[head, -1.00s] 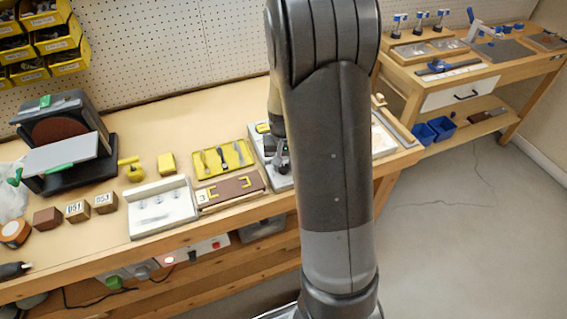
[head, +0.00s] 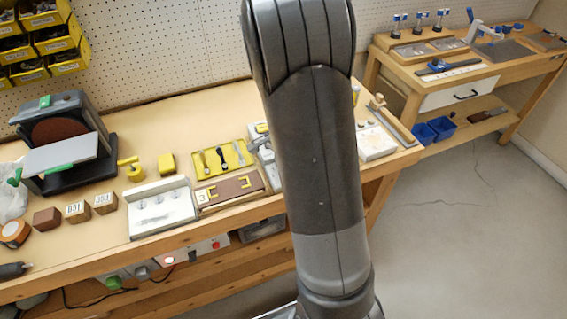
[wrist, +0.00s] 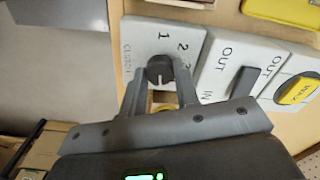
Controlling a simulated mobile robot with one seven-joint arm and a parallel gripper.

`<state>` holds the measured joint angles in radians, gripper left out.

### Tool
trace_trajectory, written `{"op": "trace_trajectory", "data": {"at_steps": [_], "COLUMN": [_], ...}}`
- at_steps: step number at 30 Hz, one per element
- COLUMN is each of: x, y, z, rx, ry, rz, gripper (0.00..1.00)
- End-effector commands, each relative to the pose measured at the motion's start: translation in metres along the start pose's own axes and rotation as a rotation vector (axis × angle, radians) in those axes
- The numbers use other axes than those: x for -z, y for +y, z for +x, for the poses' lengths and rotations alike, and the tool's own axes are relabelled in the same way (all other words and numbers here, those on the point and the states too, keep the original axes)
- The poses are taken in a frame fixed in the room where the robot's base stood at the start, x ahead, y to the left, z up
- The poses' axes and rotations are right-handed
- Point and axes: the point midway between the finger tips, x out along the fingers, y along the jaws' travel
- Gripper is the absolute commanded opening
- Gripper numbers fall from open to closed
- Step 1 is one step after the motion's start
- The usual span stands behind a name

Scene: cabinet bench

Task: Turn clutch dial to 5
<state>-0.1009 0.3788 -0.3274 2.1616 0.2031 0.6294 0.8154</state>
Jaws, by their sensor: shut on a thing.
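The clutch dial is a round black knob (wrist: 160,70) with a pale line on it, on a white plate (wrist: 135,30) in the wrist view. A 1 and a 2 are readable on the plate; a further number is partly covered by a finger. The 5 is not visible. My gripper (wrist: 161,76) has one finger on each side of the knob and is shut on it.
Right of the dial are a plate marked OUT and IN with a dark switch (wrist: 243,82) and a round control with a yellow piece (wrist: 298,91). A yellow tool tray (head: 222,158) and a brown board (head: 228,190) lie left of my arm.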

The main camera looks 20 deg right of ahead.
Motion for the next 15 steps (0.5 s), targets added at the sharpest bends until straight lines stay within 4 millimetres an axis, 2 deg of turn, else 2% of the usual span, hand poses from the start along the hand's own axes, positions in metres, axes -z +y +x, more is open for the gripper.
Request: {"op": "trace_trajectory", "data": {"at_steps": [7,15], "x": [-0.0012,-0.0012], "y": [-0.0005,-0.0005], "z": [0.0,-0.0001], "rx": [0.0,0.0], "ry": [-0.001,-0.001], "rz": [0.112,0.16], "gripper": [0.06,0.06]}}
